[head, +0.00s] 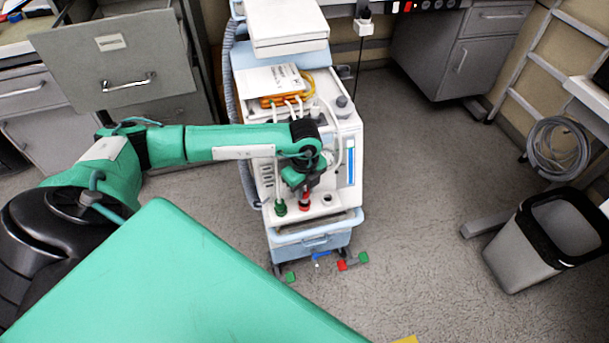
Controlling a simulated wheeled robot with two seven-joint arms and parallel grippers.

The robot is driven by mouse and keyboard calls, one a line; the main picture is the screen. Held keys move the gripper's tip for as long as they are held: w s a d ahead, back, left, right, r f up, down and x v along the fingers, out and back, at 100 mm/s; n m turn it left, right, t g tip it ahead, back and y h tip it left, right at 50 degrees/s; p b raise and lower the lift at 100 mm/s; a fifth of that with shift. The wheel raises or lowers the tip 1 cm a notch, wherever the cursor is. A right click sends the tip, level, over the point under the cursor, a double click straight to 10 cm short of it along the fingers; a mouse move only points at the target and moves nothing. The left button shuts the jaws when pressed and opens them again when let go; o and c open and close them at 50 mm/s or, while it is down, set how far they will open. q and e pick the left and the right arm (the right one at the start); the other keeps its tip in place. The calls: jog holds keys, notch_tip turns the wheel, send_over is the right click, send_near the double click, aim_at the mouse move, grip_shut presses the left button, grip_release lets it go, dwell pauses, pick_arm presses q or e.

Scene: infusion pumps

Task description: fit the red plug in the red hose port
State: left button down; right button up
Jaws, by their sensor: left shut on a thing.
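My left gripper (304,189) points down over the front ledge of the white and pale blue medical machine (351,140). It is shut on the red plug (304,202), of which a small red part shows just under the fingers. The red hose port is not distinguishable from the plug here; the gripper and plug cover that spot. I cannot tell whether the plug is above the port, touching it or in it. A green plug (280,208) with a pale hose stands to the left on the same ledge. My right gripper is not in view.
A pale blue drawer front (315,237) and red and green pedals (342,266) lie below the ledge. Orange and white hoses (290,93) sit on top of the machine. An open grey drawer (110,65) is at left; a bin (520,255) stands right. Floor between is clear.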

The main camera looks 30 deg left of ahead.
aim_at(304, 197)
pick_arm(q)
jog(key=shift+f+b, duration=0.6)
jog(key=shift+f, duration=0.45)
jog(key=shift+s+f+b, duration=0.15)
jog(key=shift+f+b, duration=0.15)
jog(key=shift+f, duration=0.15)
jog(key=shift+s+d+f, duration=0.1)
jog(key=shift+f, duration=0.15)
jog(key=c, duration=1.1)
grip_release()
jog(key=shift+f, duration=0.1)
